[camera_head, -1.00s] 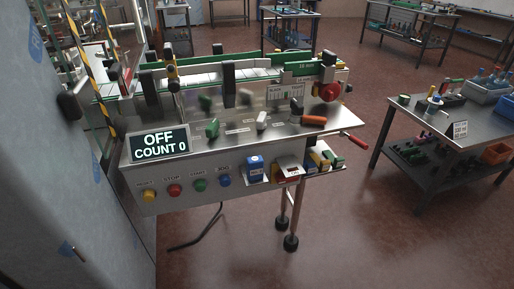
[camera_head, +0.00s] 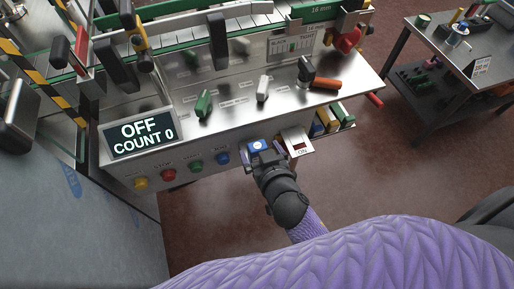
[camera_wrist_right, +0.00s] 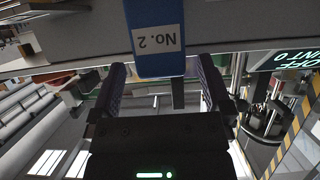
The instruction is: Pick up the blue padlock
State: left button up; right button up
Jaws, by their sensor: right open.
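The blue padlock (camera_head: 258,146) hangs on the front panel of the machine, right of the blue button and left of the switch marked ON. In the right wrist view the two fingers (camera_wrist_right: 161,80) stand apart, one to each side of the padlock's near end. I cannot tell whether they touch it. The padlock's lower part is partly hidden by the gripper in the head view. My left gripper is not in view.
Yellow, red, green and blue buttons (camera_head: 195,166) line the panel, under an OFF / COUNT 0 display (camera_head: 140,134). The ON switch (camera_head: 297,143) is close to the right finger. A rack of coloured items (camera_head: 330,118) hangs further right. Floor below is open.

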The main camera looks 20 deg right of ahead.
aim_at(255, 144)
jog(key=x, duration=0.4)
jog(key=shift+a+f+b, duration=0.1)
jog(key=shift+f+b, duration=0.05)
jog(key=shift+b, duration=0.25)
grip_shut()
